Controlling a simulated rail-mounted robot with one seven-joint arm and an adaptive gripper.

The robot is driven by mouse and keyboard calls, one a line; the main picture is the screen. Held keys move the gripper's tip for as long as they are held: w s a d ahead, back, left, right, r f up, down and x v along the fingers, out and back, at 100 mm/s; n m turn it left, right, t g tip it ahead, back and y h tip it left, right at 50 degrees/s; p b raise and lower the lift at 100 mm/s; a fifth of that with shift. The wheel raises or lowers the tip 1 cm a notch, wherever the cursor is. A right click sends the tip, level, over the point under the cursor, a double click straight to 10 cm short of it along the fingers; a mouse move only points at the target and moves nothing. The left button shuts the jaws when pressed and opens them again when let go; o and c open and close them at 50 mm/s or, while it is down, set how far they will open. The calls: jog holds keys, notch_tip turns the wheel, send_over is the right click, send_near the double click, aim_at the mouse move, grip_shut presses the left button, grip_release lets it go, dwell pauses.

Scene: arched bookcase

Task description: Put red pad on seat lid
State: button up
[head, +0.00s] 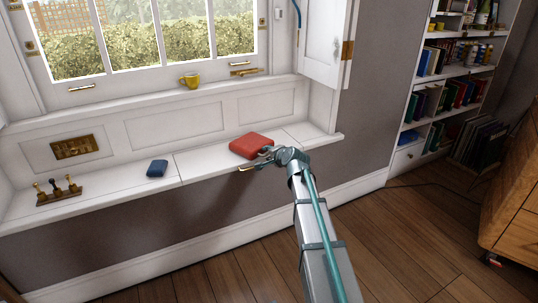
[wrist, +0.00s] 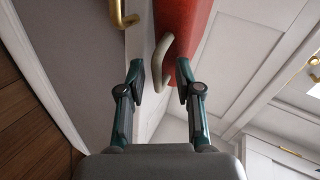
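The red pad (head: 251,145) is a thick, flat block at the middle section of the white window seat, near its front edge. That section, bounded by seams, looks like the seat lid (head: 205,160). I cannot tell whether the pad touches it. My gripper (head: 264,155) is at the pad's front right side. In the wrist view, my gripper's fingers (wrist: 160,75) are apart. A pale curved tab or loop (wrist: 161,62) beside the red pad (wrist: 181,25) reaches between them. The right fingertip overlaps the pad's edge in the picture; contact is unclear.
A brass handle (head: 248,168) is at the seat's front edge; a brass hook-shaped piece (wrist: 122,14) shows in the wrist view. A blue block (head: 157,168) and brass levers (head: 58,190) are to the left.

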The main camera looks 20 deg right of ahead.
jog(key=p+v, duration=0.4)
jog(key=v, duration=0.8)
jog(key=s+a+f+n+g+y, duration=0.1)
jog(key=s+a+f+n+g, duration=0.4)
jog(key=s+f, duration=0.7)
jog(key=s+a+f+n+g, duration=0.2)
jog(key=s+a+f+g, duration=0.55)
jog(key=f, duration=0.75)
jog(key=s+d+f+n+g+h, duration=0.1)
jog(key=s+f+n+g, duration=0.1)
jog(key=s, duration=0.8)
jog(key=s+d+f+n+g+h, duration=0.1)
jog(key=s+g, duration=0.4)
jog(key=s, duration=0.5)
jog(key=s+f+n+g+h, duration=0.1)
jog(key=s+f+n+g, duration=0.2)
jog(key=s, duration=0.7)
jog(key=shift+s+d+g, duration=0.35)
jog(key=shift+d+g, duration=0.05)
jog(key=shift+g, duration=0.05)
jog(key=s+r+t+p, duration=0.2)
jog(key=r+p, duration=0.6)
jog(key=p, duration=0.9)
jog(key=s+r+t+p, duration=0.1)
jog(key=s+r+p, duration=0.3)
jog(key=r+p, duration=0.5)
jog(key=p, duration=0.9)
jog(key=shift+s+n+t+p, duration=0.25)
jog(key=shift+n+t+p, duration=0.05)
jog(key=shift+t, duration=0.1)
